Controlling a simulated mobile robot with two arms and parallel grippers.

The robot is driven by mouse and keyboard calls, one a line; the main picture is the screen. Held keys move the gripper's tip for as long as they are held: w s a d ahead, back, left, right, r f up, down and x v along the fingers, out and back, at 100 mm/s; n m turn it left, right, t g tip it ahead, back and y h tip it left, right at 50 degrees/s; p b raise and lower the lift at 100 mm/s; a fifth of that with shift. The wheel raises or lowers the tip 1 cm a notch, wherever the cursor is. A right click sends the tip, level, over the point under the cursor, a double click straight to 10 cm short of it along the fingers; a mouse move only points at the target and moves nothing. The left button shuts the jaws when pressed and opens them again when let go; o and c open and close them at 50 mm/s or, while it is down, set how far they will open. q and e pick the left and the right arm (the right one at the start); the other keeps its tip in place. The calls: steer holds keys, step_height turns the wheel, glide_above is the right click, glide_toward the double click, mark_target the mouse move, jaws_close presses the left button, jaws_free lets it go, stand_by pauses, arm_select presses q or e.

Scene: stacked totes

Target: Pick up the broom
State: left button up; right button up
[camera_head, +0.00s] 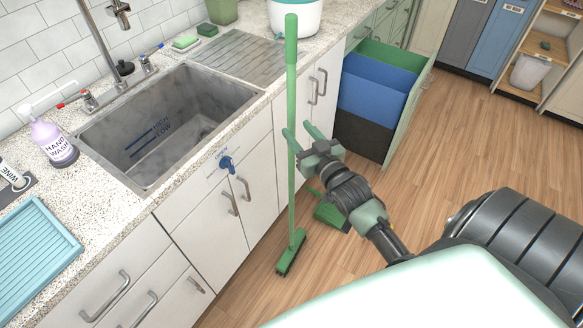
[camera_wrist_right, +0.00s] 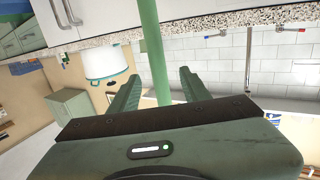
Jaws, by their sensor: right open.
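The broom (camera_head: 291,90) has a long green handle and a green brush head (camera_head: 291,252) on the wooden floor. It stands nearly upright in front of the white cabinets, and its top rises above the counter edge. My right gripper (camera_head: 299,134) is open at the middle of the handle. In the right wrist view the handle (camera_wrist_right: 152,45) runs between the two spread fingers (camera_wrist_right: 158,84), with room on both sides. I cannot tell whether a finger touches it. My left gripper is not in view.
A green dustpan (camera_head: 332,216) lies on the floor behind my right wrist. An open pull-out drawer with blue and black bins (camera_head: 372,95) stands beyond it. The sink (camera_head: 170,125) and counter (camera_head: 110,165) are at left. The floor (camera_head: 470,130) at right is clear.

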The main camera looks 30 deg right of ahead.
mark_target(292, 119)
steer(key=shift+w+d+r, duration=0.1)
steer(key=shift+w+r, duration=0.3)
steer(key=shift+r, duration=0.45)
steer(key=shift+w+r, duration=0.15)
steer(key=shift+w, duration=0.2)
steer(key=shift+w+p, duration=0.35)
steer(key=shift+w, duration=0.45)
steer(key=w, duration=0.2)
steer(key=w+p, duration=0.1)
steer(key=shift+w+d+f, duration=0.2)
steer(key=shift+w+d, duration=0.15)
steer(key=shift+w, duration=0.05)
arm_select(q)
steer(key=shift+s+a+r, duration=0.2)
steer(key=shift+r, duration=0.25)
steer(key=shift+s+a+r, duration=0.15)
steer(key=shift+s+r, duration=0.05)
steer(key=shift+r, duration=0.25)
arm_select(e)
steer(key=shift+w+f, duration=0.1)
steer(key=shift+w, duration=0.3)
steer(key=c, duration=0.9)
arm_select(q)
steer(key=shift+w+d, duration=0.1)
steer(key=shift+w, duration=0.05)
arm_select(e)
jaws_close()
